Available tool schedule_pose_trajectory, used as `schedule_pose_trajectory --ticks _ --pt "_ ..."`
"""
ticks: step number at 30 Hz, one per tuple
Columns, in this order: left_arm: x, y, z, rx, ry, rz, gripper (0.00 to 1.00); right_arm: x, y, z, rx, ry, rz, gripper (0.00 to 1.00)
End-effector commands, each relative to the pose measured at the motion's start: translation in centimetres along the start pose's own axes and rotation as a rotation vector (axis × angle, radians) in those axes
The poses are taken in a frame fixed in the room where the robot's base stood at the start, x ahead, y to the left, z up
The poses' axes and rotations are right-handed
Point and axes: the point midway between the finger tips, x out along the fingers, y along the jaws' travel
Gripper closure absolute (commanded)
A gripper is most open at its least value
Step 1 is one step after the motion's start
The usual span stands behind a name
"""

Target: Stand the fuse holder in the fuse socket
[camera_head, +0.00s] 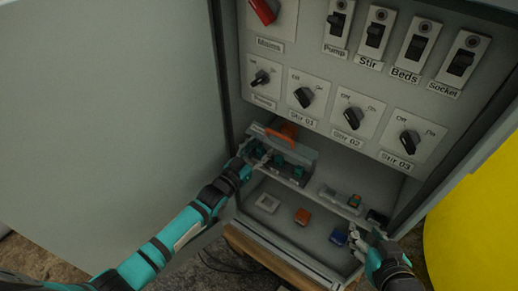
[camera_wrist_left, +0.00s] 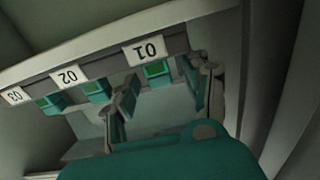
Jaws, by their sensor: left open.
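A row of green blocks (camera_head: 290,168) sits on a ledge inside the cabinet. In the left wrist view they show under labels 01, 02 and 03. My left gripper (camera_head: 258,155) is open at the left end of this row. In the left wrist view, its fingers (camera_wrist_left: 160,92) stand apart, either side of the green block under label 01 (camera_wrist_left: 157,70); I cannot tell whether they touch it. Which piece is the fuse holder and which the fuse socket is unclear.
An orange handle (camera_head: 283,133) juts out above the row. The switch panel (camera_head: 330,90) overhangs; the open door (camera_head: 110,100) bounds the left.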

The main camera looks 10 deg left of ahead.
Motion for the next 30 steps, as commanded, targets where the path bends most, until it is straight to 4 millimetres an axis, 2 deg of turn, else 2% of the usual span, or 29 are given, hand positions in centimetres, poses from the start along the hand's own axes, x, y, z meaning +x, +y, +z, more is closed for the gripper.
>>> schedule_pose_trajectory --ticks 5,12,18,23,30 --pt "-1.1 0.0 0.1 0.0 -0.001 0.0 0.52 0.0 0.0 -0.1 0.004 0.003 0.0 0.6" --pt "-4.8 0.0 0.2 0.0 -0.003 0.0 0.52 0.0 0.0 -0.1 0.003 0.001 0.0 0.6" --pt "-7.2 -0.1 0.1 0.0 -0.001 -0.001 0.52 0.0 0.0 0.0 0.003 0.001 0.001 0.6" --pt "-8.0 -0.1 0.0 0.0 -0.001 -0.001 0.52 0.0 0.0 0.0 0.003 0.0 0.001 0.6" --pt "-8.0 -0.1 0.0 0.0 0.0 -0.001 0.52 0.0 0.0 0.0 0.003 0.0 0.001 0.6"
